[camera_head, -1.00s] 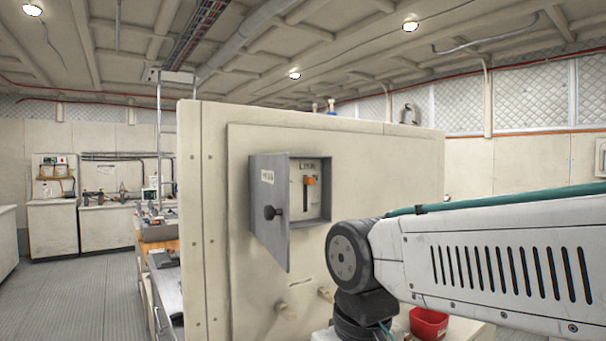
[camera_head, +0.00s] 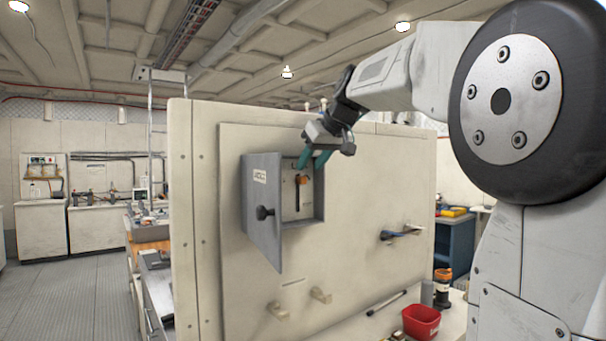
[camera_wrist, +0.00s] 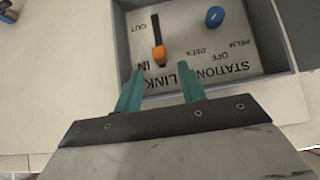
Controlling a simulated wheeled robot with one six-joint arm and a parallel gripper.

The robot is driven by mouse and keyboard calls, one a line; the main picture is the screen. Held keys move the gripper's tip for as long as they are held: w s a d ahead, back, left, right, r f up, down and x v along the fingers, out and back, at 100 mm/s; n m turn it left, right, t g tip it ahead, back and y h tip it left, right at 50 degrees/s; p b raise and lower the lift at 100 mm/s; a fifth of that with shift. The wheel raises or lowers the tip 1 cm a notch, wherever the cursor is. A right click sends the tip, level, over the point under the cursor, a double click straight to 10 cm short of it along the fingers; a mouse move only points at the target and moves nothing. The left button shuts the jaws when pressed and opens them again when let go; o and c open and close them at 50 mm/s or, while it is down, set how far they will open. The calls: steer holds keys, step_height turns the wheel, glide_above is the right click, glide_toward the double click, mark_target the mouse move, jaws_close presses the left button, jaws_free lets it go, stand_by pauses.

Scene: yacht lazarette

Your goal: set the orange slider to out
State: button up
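The orange slider (camera_head: 303,180) is at the top end of a dark vertical slot on a light panel inside a grey box (camera_head: 318,210). In the wrist view, which is upside down, the orange slider (camera_wrist: 158,54) is at the end marked IN; OUT is marked near the other end of the slot. My gripper (camera_head: 313,161) is at the box's upper opening, just above the slider. Its teal fingers are spread and empty in the wrist view (camera_wrist: 159,70), with the slider between and beyond their tips. I cannot see any contact.
The box's grey door (camera_head: 264,215) stands open to the left, with a black knob. A blue knob (camera_wrist: 215,16) marked HELM, DECK and OFF shares the panel. Pegs (camera_head: 320,295) stick out below. A red bin (camera_head: 421,321) and a bottle (camera_head: 442,290) stand lower right.

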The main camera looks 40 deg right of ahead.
steer(key=shift+x, duration=2.2)
jaws_close()
glide_toward(298, 213)
steer(key=x, duration=0.5)
steer(key=shift+a+f, duration=0.1)
steer(key=shift+f, duration=0.05)
jaws_free()
steer(key=shift+w, duration=0.1)
